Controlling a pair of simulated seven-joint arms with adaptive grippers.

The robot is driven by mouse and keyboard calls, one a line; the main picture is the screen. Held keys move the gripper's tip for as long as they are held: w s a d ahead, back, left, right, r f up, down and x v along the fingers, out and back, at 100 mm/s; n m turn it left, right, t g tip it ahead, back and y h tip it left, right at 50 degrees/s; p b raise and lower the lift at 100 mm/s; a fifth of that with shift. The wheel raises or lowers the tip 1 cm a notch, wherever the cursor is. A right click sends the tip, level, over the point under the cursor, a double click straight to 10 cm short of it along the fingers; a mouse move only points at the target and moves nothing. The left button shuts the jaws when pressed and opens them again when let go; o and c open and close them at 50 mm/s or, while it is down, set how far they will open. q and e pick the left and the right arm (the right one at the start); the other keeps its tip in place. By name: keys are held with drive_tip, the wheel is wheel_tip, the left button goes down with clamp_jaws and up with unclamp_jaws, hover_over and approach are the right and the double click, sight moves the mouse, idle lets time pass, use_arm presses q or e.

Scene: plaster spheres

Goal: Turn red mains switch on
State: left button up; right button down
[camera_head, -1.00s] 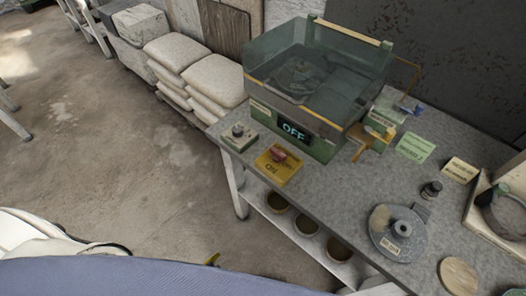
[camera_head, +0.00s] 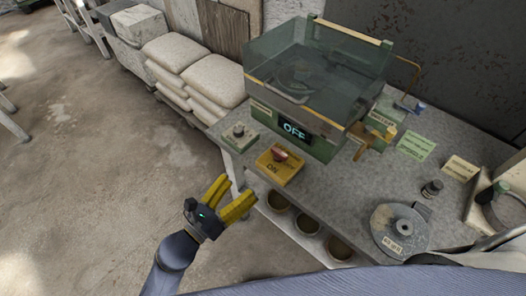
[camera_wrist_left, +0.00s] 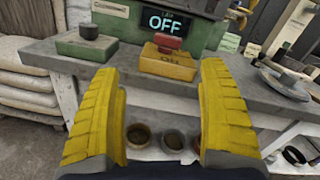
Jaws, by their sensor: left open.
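The red mains switch (camera_head: 280,153) sits on a yellow base (camera_head: 278,168) marked ON, near the front left edge of the grey table. The switch also shows in the left wrist view (camera_wrist_left: 167,42), ahead of the fingers. The green machine behind it has a display (camera_head: 294,131) that reads OFF. My left gripper (camera_head: 234,194) has yellow fingers, open and empty. It is in front of the table's left end, apart from the switch. In the left wrist view the left gripper (camera_wrist_left: 160,110) has its fingers spread wide below the switch. My right gripper does not show.
A small green box with a dark knob (camera_head: 239,136) stands left of the switch. A grey wheel (camera_head: 400,228) lies to the right. Several bowls (camera_head: 308,223) sit on the shelf below. White sacks (camera_head: 176,55) are stacked at the back left.

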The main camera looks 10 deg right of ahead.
sight(277, 154)
use_arm(q)
drive_tip(key=w+d+m, duration=0.1)
drive_tip(key=w+d, duration=0.2)
drive_tip(key=d, duration=0.1)
drive_tip(key=w+d+m, duration=0.1)
drive_tip(key=w+d, duration=0.2)
drive_tip(key=d, duration=0.2)
drive_tip(key=w+d+m, duration=0.2)
drive_tip(key=w+d, duration=0.1)
drive_tip(key=d, duration=0.2)
drive_tip(key=shift+w+r+g, duration=0.3)
drive_tip(key=shift+g, duration=0.1)
drive_tip(key=c, duration=1.2)
